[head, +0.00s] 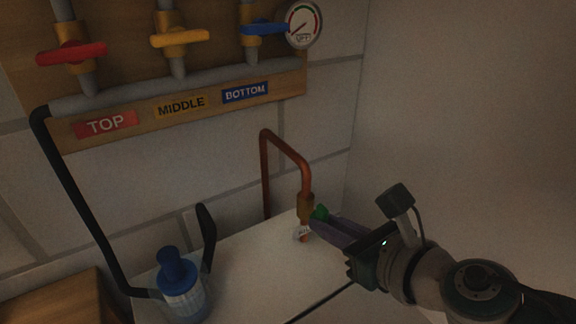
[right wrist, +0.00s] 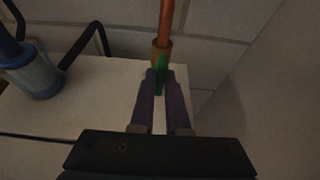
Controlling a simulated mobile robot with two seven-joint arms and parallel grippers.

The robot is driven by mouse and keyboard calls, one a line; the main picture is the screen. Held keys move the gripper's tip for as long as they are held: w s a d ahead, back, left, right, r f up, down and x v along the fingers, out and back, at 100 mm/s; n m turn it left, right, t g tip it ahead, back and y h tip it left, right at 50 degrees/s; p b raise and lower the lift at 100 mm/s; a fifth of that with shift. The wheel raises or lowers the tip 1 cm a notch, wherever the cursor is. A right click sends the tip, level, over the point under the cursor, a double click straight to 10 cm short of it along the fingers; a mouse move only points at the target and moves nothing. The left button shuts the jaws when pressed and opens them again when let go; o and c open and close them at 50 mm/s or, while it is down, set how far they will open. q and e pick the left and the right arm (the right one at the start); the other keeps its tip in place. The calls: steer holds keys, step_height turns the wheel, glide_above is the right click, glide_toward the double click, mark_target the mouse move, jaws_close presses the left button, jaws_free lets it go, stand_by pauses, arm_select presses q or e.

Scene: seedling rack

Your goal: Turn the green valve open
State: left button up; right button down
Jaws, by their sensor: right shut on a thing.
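The green valve (head: 320,212) sits on a brass fitting (head: 305,205) low on a copper pipe (head: 286,148) that bends down over the white surface. My right gripper (head: 315,222) comes in from the right and is shut on the green valve handle. In the right wrist view the green handle (right wrist: 160,66) shows between the two purple fingertips, just in front of the brass fitting. The fingers hide part of the handle. A small white tag (head: 299,234) hangs by the pipe's lower end. My left gripper is not in view.
A blue pump (head: 182,290) with black hoses stands on the white surface (head: 255,265) at left. Red (head: 71,53), yellow (head: 180,37) and blue (head: 265,28) handles and a gauge (head: 304,24) are on the wooden board above. The right wall (head: 460,110) is bare and close.

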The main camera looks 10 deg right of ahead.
steer(key=c, duration=0.9)
jaws_free()
steer(key=p+v, duration=0.2)
steer(key=v, duration=0.8)
steer(key=shift+p, duration=0.3)
steer(key=shift+a, duration=0.1)
